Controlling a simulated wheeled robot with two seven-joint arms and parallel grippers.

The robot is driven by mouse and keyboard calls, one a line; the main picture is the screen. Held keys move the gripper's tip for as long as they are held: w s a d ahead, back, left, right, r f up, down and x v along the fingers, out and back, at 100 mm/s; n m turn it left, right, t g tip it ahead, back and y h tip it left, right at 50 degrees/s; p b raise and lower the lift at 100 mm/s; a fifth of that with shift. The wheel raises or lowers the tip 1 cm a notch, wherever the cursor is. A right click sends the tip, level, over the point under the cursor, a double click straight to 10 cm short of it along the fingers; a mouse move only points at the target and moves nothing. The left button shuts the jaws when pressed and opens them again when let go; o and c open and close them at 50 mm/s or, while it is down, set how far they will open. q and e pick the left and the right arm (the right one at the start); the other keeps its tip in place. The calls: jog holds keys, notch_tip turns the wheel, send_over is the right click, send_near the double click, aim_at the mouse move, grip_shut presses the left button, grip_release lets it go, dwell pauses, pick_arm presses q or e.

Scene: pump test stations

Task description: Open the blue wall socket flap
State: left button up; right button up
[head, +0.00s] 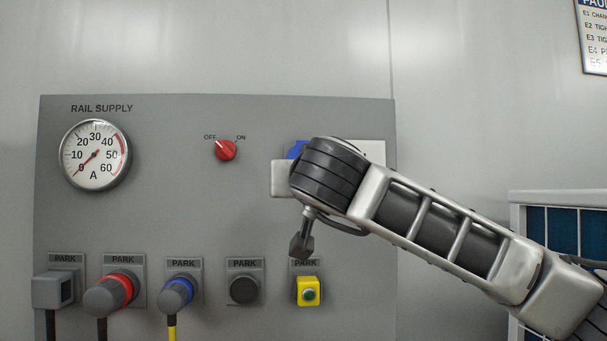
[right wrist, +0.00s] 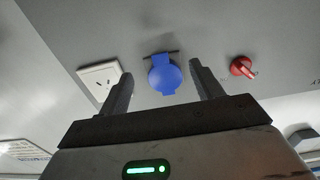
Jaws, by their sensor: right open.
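In the head view only a sliver of blue (head: 297,149) shows behind my right arm. My right gripper (right wrist: 161,69) is open and empty, with its two dark fingers on either side of the flap in the picture. I cannot tell how far the fingertips are from it. My left gripper is in neither view.
A white socket plate (right wrist: 99,80) sits beside the flap, and a red OFF/ON rotary switch (head: 226,150) is on its other side. A round gauge (head: 95,155) is at the panel's left. Parked connectors, including a blue one (head: 176,293), line the bottom.

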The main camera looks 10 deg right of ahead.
jog(key=w+p, duration=0.1)
jog(key=w, duration=0.4)
jog(key=c, duration=1.4)
